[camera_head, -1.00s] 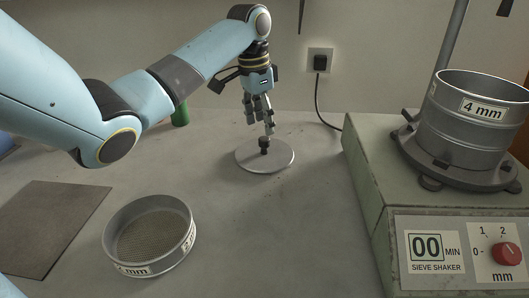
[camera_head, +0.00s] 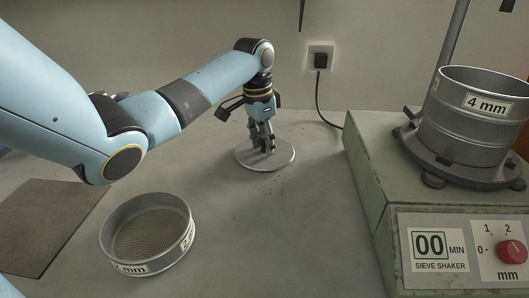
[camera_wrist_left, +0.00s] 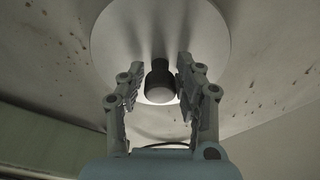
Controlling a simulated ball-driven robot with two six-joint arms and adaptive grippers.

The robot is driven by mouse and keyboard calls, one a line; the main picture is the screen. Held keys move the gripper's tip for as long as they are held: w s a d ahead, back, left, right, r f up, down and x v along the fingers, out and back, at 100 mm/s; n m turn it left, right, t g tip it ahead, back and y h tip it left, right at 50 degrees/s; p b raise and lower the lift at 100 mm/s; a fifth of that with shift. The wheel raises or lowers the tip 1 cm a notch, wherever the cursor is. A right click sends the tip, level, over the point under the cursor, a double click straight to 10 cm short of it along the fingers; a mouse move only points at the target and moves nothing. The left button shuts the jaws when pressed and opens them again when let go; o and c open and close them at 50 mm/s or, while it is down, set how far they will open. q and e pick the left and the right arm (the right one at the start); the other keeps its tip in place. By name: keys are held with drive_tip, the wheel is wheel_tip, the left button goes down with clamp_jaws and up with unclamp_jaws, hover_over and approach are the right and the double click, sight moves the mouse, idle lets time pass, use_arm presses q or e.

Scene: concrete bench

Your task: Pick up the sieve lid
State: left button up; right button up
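The sieve lid (camera_head: 250,158) is a flat pale grey disc lying on the bench, with a dark knob at its middle. In the left wrist view, the lid (camera_wrist_left: 112,38) and its black knob (camera_wrist_left: 160,82) show between my fingers. My left gripper (camera_head: 264,147) is down at the lid with its fingers on either side of the knob. In the left wrist view, the gripper (camera_wrist_left: 157,80) is open, with gaps between the fingers and the knob. My right gripper is not in view.
A sieve (camera_head: 108,237) with a mesh bottom stands at the front left, beside a dark mat (camera_head: 40,225). A sieve shaker (camera_head: 375,180) carrying a 4 mm sieve (camera_head: 470,130) stands at the right. A socket with a plug (camera_head: 320,61) is on the wall behind. The bench between is clear.

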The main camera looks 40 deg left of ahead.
use_arm(q)
clamp_jaws()
drive_tip(key=shift+r, duration=0.1)
